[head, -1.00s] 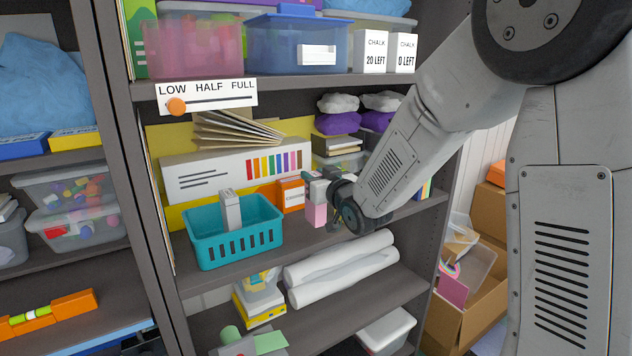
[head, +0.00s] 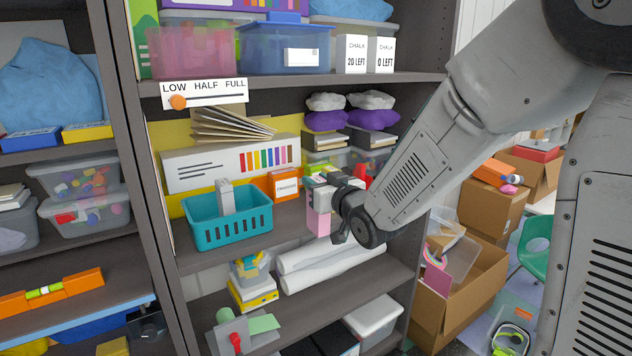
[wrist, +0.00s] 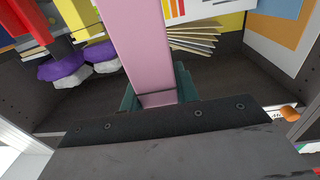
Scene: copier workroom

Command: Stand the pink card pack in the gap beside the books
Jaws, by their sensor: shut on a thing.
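The pink card pack (head: 318,222) hangs upright from my gripper (head: 322,194), which is shut on it. The pack is in front of the middle shelf, right of the small orange box. In the wrist view, the pink pack (wrist: 140,45) runs up from the gripper. In the head view, my wrist and forearm hide most of that right part of the shelf, so the books and gap cannot be made out.
A teal basket (head: 228,234) stands left of the pack, with an orange box (head: 284,186) behind it. White paper rolls (head: 325,256) lie on the shelf below. Purple bags (head: 326,121) sit behind and above. The shelf's side post rises right of the gripper.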

